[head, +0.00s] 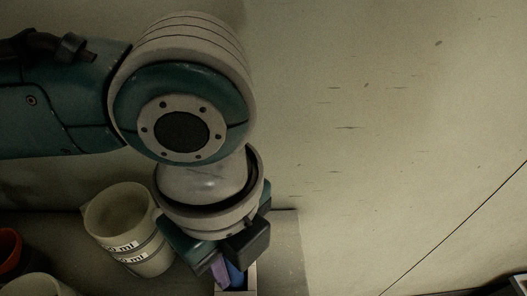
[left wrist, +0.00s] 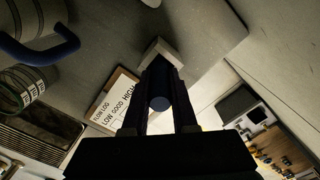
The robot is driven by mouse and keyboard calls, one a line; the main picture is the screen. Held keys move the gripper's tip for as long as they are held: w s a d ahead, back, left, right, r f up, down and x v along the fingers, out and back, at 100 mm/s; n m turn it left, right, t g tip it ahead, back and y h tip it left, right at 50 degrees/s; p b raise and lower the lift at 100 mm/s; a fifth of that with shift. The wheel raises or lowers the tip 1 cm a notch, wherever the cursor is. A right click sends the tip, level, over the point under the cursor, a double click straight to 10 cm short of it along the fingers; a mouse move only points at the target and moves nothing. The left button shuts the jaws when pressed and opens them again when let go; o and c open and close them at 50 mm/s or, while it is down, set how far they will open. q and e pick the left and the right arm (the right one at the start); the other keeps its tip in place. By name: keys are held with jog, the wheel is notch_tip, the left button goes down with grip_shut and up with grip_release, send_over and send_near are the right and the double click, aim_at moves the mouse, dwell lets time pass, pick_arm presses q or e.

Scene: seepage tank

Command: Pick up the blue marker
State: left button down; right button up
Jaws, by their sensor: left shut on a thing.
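My left gripper (head: 233,265) reaches down from the left arm at the bottom middle of the head view. The blue marker (head: 236,276) shows just below it, partly hidden by the gripper. In the left wrist view the marker (left wrist: 160,92) is a dark blue, round body between the two dark fingers, which are shut on it. A pale block-like holder (left wrist: 158,52) lies just beyond the fingertips. Whether the marker is still inside the holder I cannot tell. My right gripper is not in view.
A white cup with a label (head: 127,218) stands left of the gripper. An orange-rimmed container (head: 9,250) is at the far left. A card marked LOW, GOOD, HIGH (left wrist: 118,98) lies beside the fingers. The pale surface right of the arm is clear.

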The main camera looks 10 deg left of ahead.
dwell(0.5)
pick_arm(q)
notch_tip(320, 180, up, 20)
jog(key=p, duration=0.3)
dwell(0.8)
